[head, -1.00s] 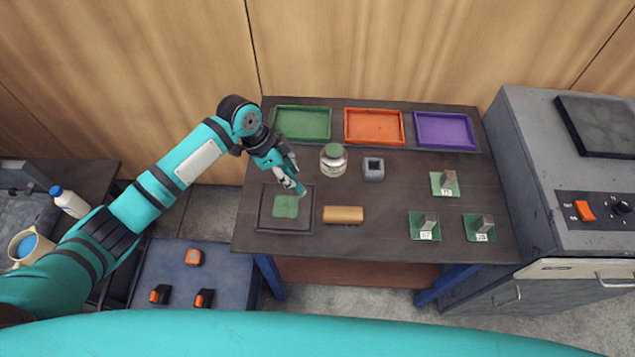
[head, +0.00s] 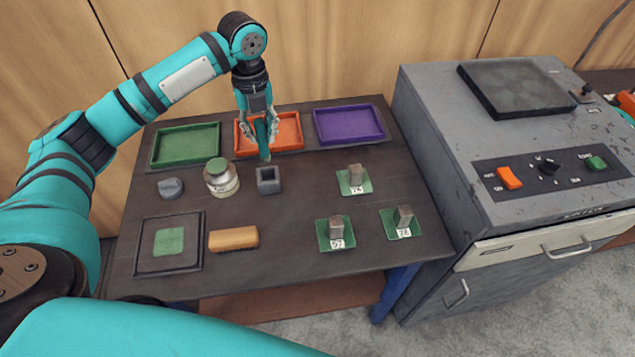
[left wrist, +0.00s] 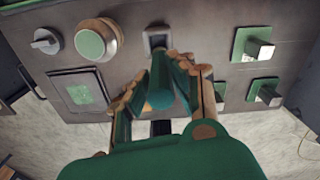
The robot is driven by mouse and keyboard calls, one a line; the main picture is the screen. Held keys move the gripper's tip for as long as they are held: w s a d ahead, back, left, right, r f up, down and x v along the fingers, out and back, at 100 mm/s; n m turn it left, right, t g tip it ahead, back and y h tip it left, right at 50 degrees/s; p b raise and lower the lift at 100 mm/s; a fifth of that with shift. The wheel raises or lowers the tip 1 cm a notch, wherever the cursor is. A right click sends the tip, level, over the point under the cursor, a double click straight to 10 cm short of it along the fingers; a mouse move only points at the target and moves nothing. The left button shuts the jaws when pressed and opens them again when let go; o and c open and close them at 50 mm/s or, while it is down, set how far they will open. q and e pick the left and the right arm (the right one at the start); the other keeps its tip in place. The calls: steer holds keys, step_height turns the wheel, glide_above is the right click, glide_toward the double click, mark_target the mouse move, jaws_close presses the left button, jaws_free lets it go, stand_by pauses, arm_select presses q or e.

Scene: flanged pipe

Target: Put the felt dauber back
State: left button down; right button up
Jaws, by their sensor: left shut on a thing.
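The felt dauber (head: 264,150) is a green stick, held pointing down between the fingers of my left gripper (head: 260,132). In the head view it hangs just behind a small grey square holder (head: 268,188) with a dark square opening. In the left wrist view the dauber (left wrist: 160,82) points toward the holder (left wrist: 156,38), whose opening looks empty. The dauber's tip appears above and apart from the holder; the exact height is hard to tell. My left gripper (left wrist: 160,88) is shut on the dauber. My right gripper is not in view.
A jar with green top (head: 220,180) stands left of the holder, with a grey knobbed piece (head: 171,187) beyond it. Green (head: 158,160), orange (head: 293,146) and purple (head: 348,125) trays line the back. A green-patched pad (head: 148,262) and tan block (head: 233,238) lie in front.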

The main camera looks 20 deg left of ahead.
mark_target(264, 158)
arm_select(q)
steer(key=f, duration=0.1)
steer(key=f+p, duration=0.1)
steer(key=f, duration=0.3)
steer(key=shift+s+a+f, duration=0.15)
steer(key=shift+a, duration=0.2)
steer(key=shift+d+f+p, duration=0.1)
steer(key=shift+f+p, duration=0.45)
steer(key=shift+f, duration=1.7)
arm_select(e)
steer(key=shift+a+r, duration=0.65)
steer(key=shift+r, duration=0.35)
arm_select(q)
steer(key=shift+f, duration=0.1)
steer(key=c, duration=1.2)
jaws_free()
steer(key=shift+o, duration=0.3)
steer(key=shift+r, duration=0.45)
step_height(264, 158, up, 12)
steer(key=b, duration=0.2)
steer(key=shift+f+b, duration=0.25)
steer(key=shift+b, duration=0.05)
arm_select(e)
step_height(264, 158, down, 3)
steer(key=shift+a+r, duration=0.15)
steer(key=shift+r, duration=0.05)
